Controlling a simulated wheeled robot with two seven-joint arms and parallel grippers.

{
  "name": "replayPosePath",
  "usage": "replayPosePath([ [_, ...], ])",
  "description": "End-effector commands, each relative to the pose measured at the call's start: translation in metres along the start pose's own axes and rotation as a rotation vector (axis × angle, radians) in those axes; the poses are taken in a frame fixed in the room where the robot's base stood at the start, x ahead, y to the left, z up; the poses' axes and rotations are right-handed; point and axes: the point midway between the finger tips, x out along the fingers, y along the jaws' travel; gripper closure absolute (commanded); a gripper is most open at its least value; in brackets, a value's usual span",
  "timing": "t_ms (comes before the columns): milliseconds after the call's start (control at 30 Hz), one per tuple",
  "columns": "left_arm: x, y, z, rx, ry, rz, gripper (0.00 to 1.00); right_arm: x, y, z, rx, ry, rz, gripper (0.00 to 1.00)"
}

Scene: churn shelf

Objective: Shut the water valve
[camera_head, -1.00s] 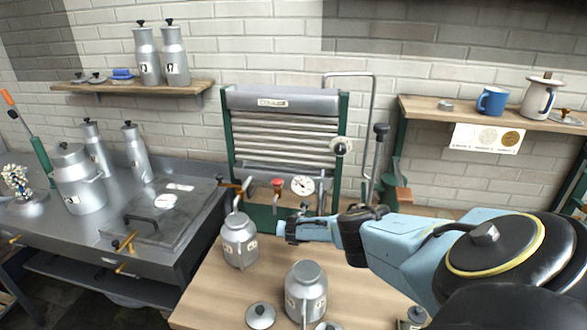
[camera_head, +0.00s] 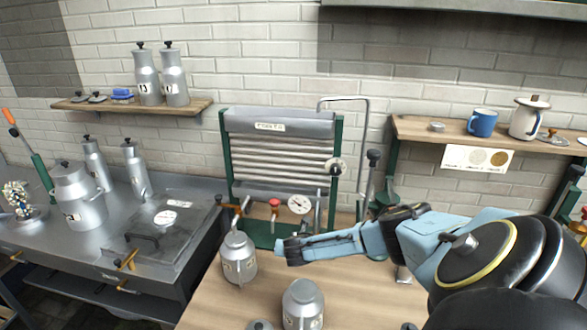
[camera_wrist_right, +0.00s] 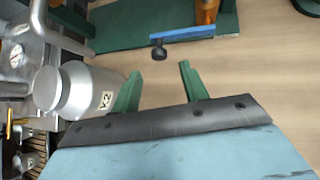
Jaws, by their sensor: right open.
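A blue lever handle (camera_wrist_right: 184,33) with a dark round end (camera_wrist_right: 158,50) shows at the top of the right wrist view, beside an orange-brown fitting (camera_wrist_right: 207,12) on a green base. It looks like the water valve; in the head view I cannot make it out, and my right arm covers part of that area. My right gripper (camera_wrist_right: 158,88) is open and empty, its two green fingers pointing toward the lever but apart from it. In the head view the right gripper (camera_head: 280,250) is low in front of the ribbed cooler (camera_head: 282,160). My left gripper is not in view.
A metal can (camera_head: 238,262) stands close left of the right gripper; it also shows in the wrist view (camera_wrist_right: 85,90). Another can (camera_head: 302,308) is nearer. A red knob (camera_head: 274,203) and a gauge (camera_head: 299,204) sit on the cooler. Bare tabletop (camera_wrist_right: 265,70) lies right of the fingers.

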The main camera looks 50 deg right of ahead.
Motion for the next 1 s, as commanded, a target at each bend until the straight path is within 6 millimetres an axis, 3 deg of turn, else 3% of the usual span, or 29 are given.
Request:
replayPosePath([
  [400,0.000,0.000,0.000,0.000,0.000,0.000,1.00,-0.036,0.000,0.000,-0.001,0.001,0.001,0.56],
  [1000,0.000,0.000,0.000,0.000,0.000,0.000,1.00,-0.039,0.000,0.000,-0.001,0.000,0.000,0.56],
])
